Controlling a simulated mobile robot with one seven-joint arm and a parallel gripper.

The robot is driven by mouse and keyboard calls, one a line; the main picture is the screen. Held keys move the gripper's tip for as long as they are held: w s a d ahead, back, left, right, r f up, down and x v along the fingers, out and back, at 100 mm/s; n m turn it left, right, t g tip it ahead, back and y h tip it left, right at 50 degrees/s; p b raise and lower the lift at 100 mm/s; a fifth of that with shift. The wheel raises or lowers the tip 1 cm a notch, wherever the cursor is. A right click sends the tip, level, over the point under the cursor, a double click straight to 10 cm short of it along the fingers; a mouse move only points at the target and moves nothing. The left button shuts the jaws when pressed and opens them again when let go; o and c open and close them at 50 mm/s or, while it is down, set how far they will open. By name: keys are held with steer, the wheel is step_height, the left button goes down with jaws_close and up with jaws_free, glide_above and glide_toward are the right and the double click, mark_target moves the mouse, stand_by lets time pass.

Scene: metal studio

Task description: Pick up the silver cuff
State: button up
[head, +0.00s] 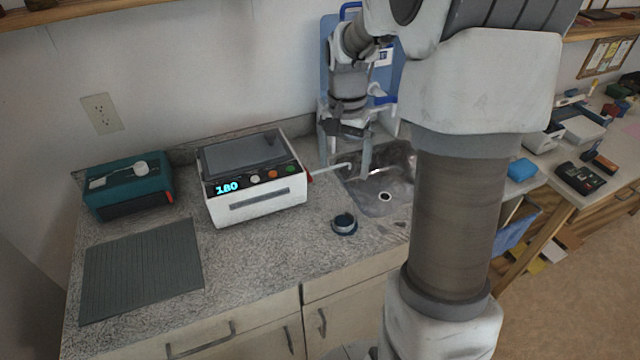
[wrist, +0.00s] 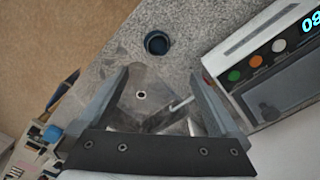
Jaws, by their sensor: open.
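A white device (head: 255,200) with a lit display stands left of the cuff. A teal box (head: 128,184) and a ribbed grey mat (head: 142,268) are farther left. The counter around the cuff is clear.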

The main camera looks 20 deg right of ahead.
glide_above(343, 223)
steer(key=f, duration=1.2)
steer(key=shift+w+a+f, duration=0.2)
steer(key=shift+f, duration=0.05)
steer(key=shift+s+d+f, duration=0.1)
steer(key=shift+f, duration=1.25)
steer(key=shift+s+d+f, duration=0.1)
steer(key=shift+f, duration=1.25)
jaws_close()
steer(key=shift+r, duration=0.1)
steer(key=shift+r, duration=0.1)
